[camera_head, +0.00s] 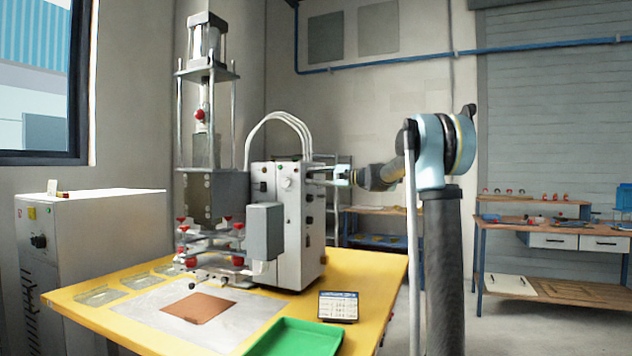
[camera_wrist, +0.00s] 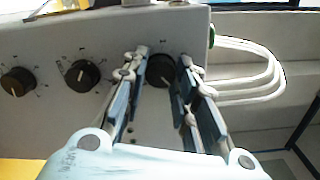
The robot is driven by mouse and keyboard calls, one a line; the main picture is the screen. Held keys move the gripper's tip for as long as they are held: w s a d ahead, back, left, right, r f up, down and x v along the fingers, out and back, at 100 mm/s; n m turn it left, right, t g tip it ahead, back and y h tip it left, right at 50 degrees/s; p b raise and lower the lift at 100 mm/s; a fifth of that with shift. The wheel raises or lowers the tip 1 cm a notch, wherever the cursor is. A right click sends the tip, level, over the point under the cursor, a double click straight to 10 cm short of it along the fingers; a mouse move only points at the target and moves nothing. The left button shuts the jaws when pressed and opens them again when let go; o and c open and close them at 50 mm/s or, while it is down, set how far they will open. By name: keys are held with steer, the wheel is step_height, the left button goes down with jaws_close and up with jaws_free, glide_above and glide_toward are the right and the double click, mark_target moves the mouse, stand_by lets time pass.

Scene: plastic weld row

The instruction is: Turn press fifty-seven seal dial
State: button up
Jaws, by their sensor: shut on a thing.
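The press (camera_head: 210,190) stands on a yellow table, with a white control box (camera_head: 284,215) at its right. In the wrist view, dark round dials sit in a row on the box's panel, including a left dial (camera_wrist: 18,81) and a middle dial (camera_wrist: 82,75). My gripper (camera_wrist: 160,78) has its two fingers on either side of the dial nearest the white cables (camera_wrist: 161,68) and is shut on it. In the head view, my gripper (camera_head: 326,178) reaches the upper right side of the box. The dial labels are too small to read.
A green tray (camera_head: 295,338) and a small dark display card (camera_head: 338,306) are on the yellow table (camera_head: 375,270). A brown sheet (camera_head: 198,306) lies on a pale plate. White cables (camera_head: 280,117) loop above the box. A workbench (camera_head: 545,232) stands at the right.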

steer(key=n, duration=0.4)
steer(key=shift+f+n, duration=0.1)
steer(key=shift+n, duration=0.3)
steer(key=shift+c, duration=0.2)
steer(key=shift+s, duration=0.1)
steer(key=o, duration=1.1)
steer(key=shift+f, duration=0.1)
steer(key=shift+d, duration=0.1)
steer(key=shift+d, duration=0.3)
steer(key=v, duration=1.1)
steer(key=shift+d, duration=0.1)
